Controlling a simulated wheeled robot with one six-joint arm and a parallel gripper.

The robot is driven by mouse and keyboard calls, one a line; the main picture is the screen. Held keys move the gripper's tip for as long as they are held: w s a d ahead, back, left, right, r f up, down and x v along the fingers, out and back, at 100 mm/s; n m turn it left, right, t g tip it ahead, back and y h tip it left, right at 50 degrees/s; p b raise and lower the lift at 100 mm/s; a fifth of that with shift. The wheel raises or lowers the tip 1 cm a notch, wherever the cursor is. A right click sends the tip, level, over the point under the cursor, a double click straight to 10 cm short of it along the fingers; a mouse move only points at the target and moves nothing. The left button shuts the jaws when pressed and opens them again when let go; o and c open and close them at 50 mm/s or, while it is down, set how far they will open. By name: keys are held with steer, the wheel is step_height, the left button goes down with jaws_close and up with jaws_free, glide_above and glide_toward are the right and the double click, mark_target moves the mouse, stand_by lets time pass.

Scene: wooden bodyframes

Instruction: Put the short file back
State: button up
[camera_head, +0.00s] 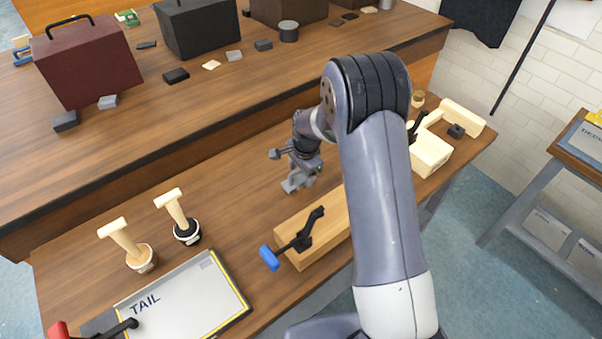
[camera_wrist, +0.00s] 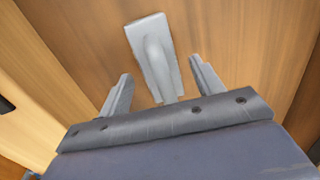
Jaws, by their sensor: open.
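My gripper (camera_wrist: 160,70) is open, with one finger on each side of a grey, flat piece (camera_wrist: 148,35) that has a raised, rounded ridge. The piece lies on or just above the wooden bench top; I cannot tell whether the fingers touch it. In the head view my gripper (camera_head: 303,172) is low over the middle of the front bench, with grey parts (camera_head: 294,184) beneath it. I cannot pick out the short file with certainty in either view.
A wooden block (camera_head: 322,228) with a black, blue-handled clamp (camera_head: 300,240) lies in front of my gripper. Two pale T-shaped handles stand in round cups (camera_head: 143,259) (camera_head: 187,233). A board marked TAIL (camera_head: 195,300) lies front left. Cases (camera_head: 88,65) stand on the raised rear bench.

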step_height(320, 180, up, 11)
steer(key=s+d+b, duration=0.1)
steer(key=shift+s, duration=0.25)
steer(key=shift+r, duration=0.1)
steer(key=shift+c, duration=0.3)
